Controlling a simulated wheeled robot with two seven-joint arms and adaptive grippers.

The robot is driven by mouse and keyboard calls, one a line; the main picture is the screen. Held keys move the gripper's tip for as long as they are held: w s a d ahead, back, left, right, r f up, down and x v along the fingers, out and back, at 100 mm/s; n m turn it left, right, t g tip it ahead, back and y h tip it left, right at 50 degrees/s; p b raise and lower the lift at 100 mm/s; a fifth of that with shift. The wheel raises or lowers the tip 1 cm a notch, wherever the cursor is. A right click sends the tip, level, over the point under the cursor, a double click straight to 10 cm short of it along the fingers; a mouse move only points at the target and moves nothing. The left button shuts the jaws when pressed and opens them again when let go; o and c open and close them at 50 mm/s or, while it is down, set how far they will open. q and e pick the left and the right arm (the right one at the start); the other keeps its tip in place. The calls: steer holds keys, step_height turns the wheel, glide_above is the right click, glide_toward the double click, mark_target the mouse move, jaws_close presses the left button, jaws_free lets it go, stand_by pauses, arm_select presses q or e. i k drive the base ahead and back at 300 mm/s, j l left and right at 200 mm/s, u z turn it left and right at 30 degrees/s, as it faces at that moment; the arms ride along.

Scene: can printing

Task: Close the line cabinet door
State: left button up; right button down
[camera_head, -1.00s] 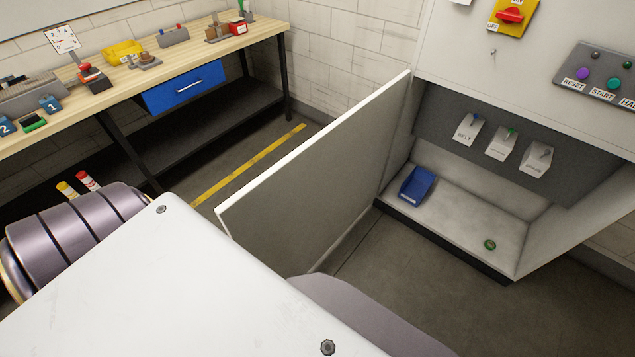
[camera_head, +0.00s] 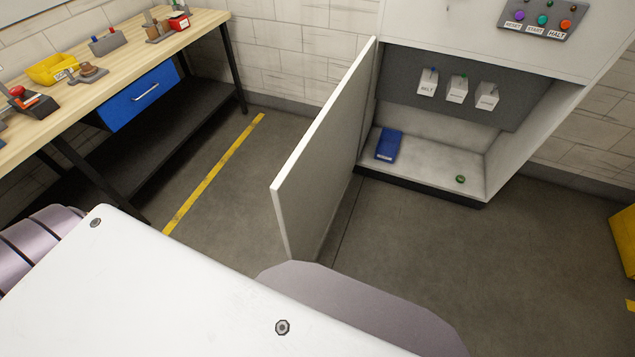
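The line cabinet (camera_head: 470,55) stands at the upper right with its lower compartment exposed. Its door (camera_head: 335,150) is a pale panel hinged at the cabinet's left side. It stands wide open, sticking out toward me. Neither of my grippers is in view. My own white body covers the lower left of the picture and hides part of the floor.
A wooden workbench (camera_head: 190,27) with a blue drawer (camera_head: 140,97) stands at the left. A yellow floor line (camera_head: 215,172) runs between it and the door. The floor (camera_head: 440,240) before the cabinet is clear. A yellow object (camera_head: 624,240) shows at the right edge.

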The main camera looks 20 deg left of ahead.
mark_target(307, 193)
steer(key=k+j, duration=0.1)
steer(key=j, duration=0.25)
steer(key=k+j+z, duration=0.15)
steer(key=j, duration=0.55)
steer(key=j+z, duration=0.3)
steer(key=j, duration=1)
steer(key=k+j, duration=0.1)
steer(key=j, duration=0.35)
steer(key=k+j+z, duration=0.1)
steer(key=j, duration=0.3)
steer(key=k+j, duration=0.1)
steer(key=j, duration=0.35)
steer(key=k+j+z, duration=0.1)
steer(key=j, duration=0.3)
steer(key=k+j, duration=0.15)
steer(key=j, duration=0.25)
